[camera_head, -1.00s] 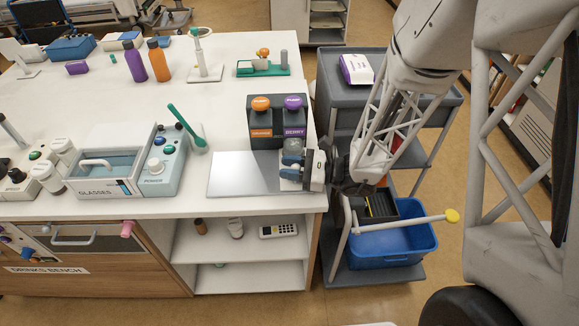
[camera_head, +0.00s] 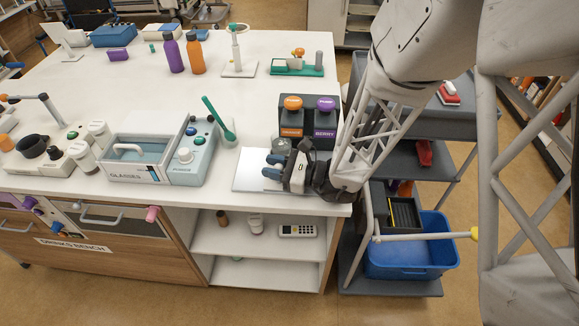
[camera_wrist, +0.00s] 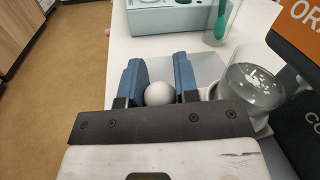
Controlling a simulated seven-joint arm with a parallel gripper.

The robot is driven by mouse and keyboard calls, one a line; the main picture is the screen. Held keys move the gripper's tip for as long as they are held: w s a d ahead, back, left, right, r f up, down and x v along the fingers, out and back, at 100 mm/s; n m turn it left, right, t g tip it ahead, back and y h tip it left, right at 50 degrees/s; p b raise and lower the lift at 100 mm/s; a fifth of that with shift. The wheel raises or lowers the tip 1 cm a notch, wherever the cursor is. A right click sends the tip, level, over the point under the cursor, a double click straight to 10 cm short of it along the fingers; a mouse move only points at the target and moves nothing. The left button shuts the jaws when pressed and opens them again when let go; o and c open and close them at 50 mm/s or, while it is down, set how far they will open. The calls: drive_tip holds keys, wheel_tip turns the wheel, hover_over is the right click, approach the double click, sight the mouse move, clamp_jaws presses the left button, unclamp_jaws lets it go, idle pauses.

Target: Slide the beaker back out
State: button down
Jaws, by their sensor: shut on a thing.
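The clear beaker (camera_wrist: 252,85) stands upright just right of my gripper (camera_wrist: 159,72) in the wrist view, with small white flecks visible in or through the glass. In the head view the beaker (camera_head: 282,145) is small, left of and in front of the dispenser (camera_head: 307,122). My gripper (camera_head: 275,166) reaches in low from the right, over the metal plate (camera_head: 246,176). Its blue fingers are shut on a round pale knob (camera_wrist: 159,93). Whether the knob joins the beaker's base is hidden.
The dispenser has an orange button (camera_head: 293,102) and a purple button (camera_head: 326,103). A glasses box (camera_head: 136,158) and a cup with a green stirrer (camera_head: 228,136) stand left. A grey cart with a blue bin (camera_head: 410,258) is at right. The bench middle is clear.

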drive_tip(key=a, duration=0.8)
drive_tip(key=shift+a, duration=0.25)
drive_tip(key=c, duration=0.9)
unclamp_jaws()
drive_tip(key=shift+o, duration=0.2)
drive_tip(key=shift+d, duration=0.15)
drive_tip(key=shift+s+d, duration=0.25)
drive_tip(key=shift+d, duration=1)
drive_tip(key=shift+s+d, duration=0.25)
drive_tip(key=shift+d, duration=0.95)
drive_tip(key=shift+s+d, duration=0.25)
drive_tip(key=shift+d, duration=1)
